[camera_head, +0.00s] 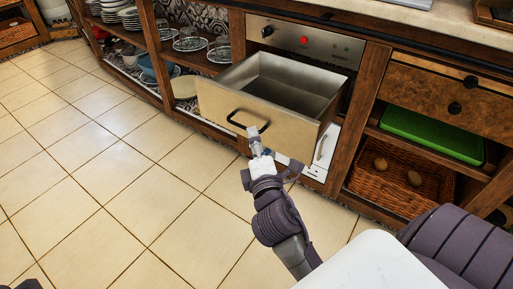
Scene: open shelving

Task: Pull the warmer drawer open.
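The warmer drawer (217,103) stands pulled out from the cabinet under the control panel. Its tan front faces the floor side and its grey metal inside looks empty. A dark curved handle (236,122) is on the drawer front. My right gripper (254,133) is at the drawer front, at the right end of the handle. The fingers are small and overlap the front, so I cannot tell whether they are open or shut, or whether they touch the handle. My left gripper is not in view.
The control panel (318,42) with knobs and a red light is above the drawer. Shelves with plates (130,18) and glass bowls (190,43) are to the left. A green tray (432,134) and a wicker basket (392,197) are to the right. The tiled floor (100,190) in front is clear.

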